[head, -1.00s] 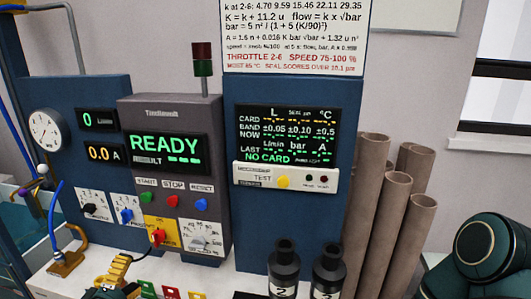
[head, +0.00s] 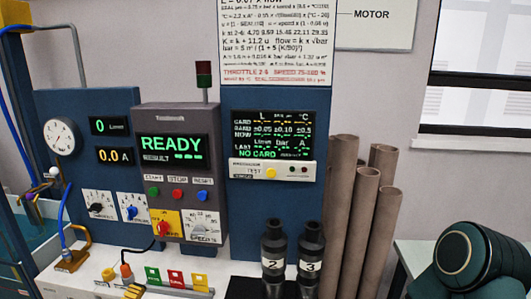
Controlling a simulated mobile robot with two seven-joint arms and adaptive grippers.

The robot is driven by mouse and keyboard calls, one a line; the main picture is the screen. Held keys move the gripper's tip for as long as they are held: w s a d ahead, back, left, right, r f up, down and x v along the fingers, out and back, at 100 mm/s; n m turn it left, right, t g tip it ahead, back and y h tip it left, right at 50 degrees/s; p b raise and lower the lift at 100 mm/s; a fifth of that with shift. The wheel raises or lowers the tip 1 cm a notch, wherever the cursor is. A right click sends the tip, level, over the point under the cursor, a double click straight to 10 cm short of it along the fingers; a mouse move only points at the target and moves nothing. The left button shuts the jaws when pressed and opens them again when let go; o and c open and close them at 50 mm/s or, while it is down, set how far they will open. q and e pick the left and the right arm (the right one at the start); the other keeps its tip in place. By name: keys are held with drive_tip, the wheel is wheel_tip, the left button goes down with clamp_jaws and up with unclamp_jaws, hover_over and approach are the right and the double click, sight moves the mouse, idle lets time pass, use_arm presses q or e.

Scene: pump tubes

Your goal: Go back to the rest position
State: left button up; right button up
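Neither gripper can be made out in the head view. A dark green rounded link of my arm (head: 482,262) fills the lower right corner, with no fingers showing. A small yellow piece (head: 134,291) is cut off by the bottom edge left of centre; I cannot tell what it is. The pump panel (head: 176,170) stands ahead with READY lit in green. Two black bottles, labelled 2 (head: 273,262) and 3 (head: 309,262), stand upright side by side at the bottom centre.
Several brown tubes (head: 345,215) stand upright right of the blue panel. Red, green and yellow tags (head: 175,278) stand along the white bench (head: 90,268). A blue hose and brass fitting (head: 72,260) are at left. A pale surface (head: 412,256) lies behind my arm.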

use_arm(q)
drive_tip(key=s+d+f+m+g+h, duration=0.2)
drive_tip(key=d+f+m+g, duration=0.15)
drive_tip(key=d+f, duration=0.45)
drive_tip(key=s+d+f+m+g+h, duration=0.2)
drive_tip(key=d+f+m+g+h, duration=0.15)
drive_tip(key=d, duration=0.95)
drive_tip(key=s+f+m+g+y, duration=0.6)
drive_tip(key=s+f+g, duration=0.1)
drive_tip(key=s, duration=0.3)
drive_tip(key=shift+s+d+f+m, duration=0.3)
drive_tip(key=shift+d+f, duration=0.05)
